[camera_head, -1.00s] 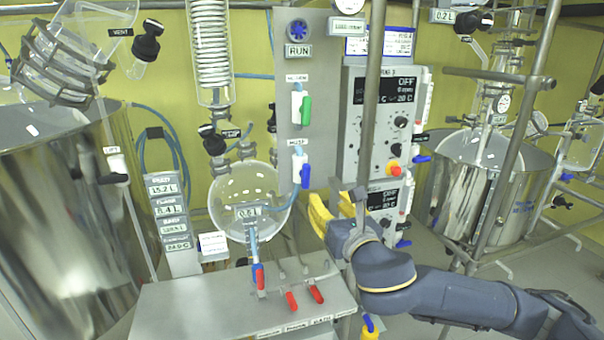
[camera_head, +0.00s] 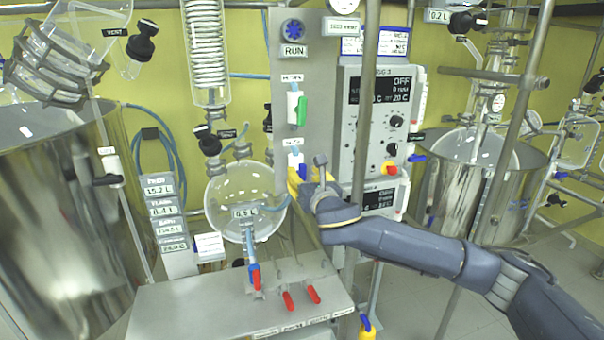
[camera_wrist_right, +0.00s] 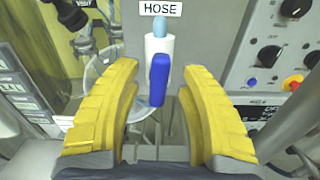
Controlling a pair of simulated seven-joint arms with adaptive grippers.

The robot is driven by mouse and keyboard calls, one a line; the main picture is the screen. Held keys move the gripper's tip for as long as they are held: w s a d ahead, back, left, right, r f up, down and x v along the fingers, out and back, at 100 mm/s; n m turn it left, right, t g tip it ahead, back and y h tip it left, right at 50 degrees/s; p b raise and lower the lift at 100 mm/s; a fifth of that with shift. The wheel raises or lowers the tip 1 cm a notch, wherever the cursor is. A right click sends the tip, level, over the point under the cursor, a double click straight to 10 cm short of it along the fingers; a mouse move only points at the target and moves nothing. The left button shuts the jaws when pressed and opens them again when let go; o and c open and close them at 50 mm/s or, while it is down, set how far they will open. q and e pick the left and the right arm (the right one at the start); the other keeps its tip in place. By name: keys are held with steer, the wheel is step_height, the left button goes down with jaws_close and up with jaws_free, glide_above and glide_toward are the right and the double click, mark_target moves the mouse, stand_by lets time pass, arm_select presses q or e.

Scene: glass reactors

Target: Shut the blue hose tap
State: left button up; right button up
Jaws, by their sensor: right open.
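The blue hose tap has a white valve body (camera_wrist_right: 158,46) and a blue lever (camera_wrist_right: 159,78) that points down, nearly in line with the body. It is mounted on the grey panel under a HOSE label (camera_wrist_right: 160,8). In the head view its white body (camera_head: 295,159) shows just above my right gripper (camera_head: 311,181), which hides much of the lever. My right gripper is open, its two yellow fingers standing to either side of the lever in the wrist view, with gaps on both sides. My left gripper is not in view.
A green-handled tap (camera_head: 302,110) sits above on the same panel. A round glass flask (camera_head: 233,190) is close on the left. A control box (camera_head: 350,125) and a vertical metal pole (camera_head: 367,110) stand on the right. Red-handled valves (camera_head: 288,301) are on the bench below.

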steer(key=shift+x, duration=0.9)
jaws_close()
